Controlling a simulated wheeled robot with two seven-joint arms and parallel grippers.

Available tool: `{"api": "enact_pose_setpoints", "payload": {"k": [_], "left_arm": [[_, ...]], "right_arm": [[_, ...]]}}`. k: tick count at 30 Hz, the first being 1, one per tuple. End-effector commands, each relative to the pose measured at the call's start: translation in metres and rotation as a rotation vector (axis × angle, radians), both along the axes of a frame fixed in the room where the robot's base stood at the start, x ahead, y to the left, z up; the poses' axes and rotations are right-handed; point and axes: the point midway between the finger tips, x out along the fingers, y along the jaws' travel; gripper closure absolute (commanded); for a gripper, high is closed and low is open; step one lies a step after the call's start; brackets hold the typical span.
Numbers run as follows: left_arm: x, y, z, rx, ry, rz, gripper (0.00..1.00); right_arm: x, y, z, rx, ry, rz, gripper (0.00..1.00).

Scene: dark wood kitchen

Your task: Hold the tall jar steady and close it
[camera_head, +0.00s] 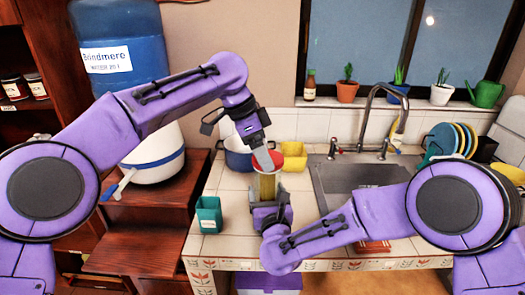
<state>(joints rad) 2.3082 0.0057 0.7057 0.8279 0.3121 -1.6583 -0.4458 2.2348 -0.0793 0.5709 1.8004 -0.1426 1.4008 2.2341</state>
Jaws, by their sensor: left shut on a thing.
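The tall jar (265,187) stands upright on the tiled counter near its front edge. It looks clear with yellowish contents, and its lower part is hidden by my right gripper. My left gripper (264,158) points down from above at the jar's mouth.
A teal container (208,214) is at left. The sink (330,180) is at right, plates (440,136) beyond it. Clear tiles lie left of the jar.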

Motion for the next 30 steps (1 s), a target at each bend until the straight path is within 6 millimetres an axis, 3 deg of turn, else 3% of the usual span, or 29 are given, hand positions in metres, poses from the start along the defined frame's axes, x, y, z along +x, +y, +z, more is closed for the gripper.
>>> {"api": "enact_pose_setpoints", "payload": {"k": [6,15,16,17,30], "left_arm": [[0.003,-0.0013,0.0011,-0.009,-0.004,-0.255,0.48],[0.0023,-0.0014,0.0017,-0.009,-0.004,-0.276,0.48],[0.0023,-0.0015,0.0016,-0.009,-0.004,-0.276,0.1],[0.0023,-0.0014,0.0016,-0.009,-0.004,-0.276,0.0],[0.0034,0.0014,0.0049,-0.006,-0.005,-0.272,0.0]], "right_arm": [[-0.0006,0.001,-0.001,-0.003,0.002,0.004,1.0],[-0.0007,0.0006,-0.0015,-0.004,0.003,0.003,1.0],[-0.0007,0.0006,-0.0015,-0.003,0.004,0.003,1.0],[-0.0006,0.0006,-0.0015,-0.003,0.004,0.003,1.0],[-0.0007,0.0005,-0.0015,-0.002,0.003,0.002,1.0]]}}
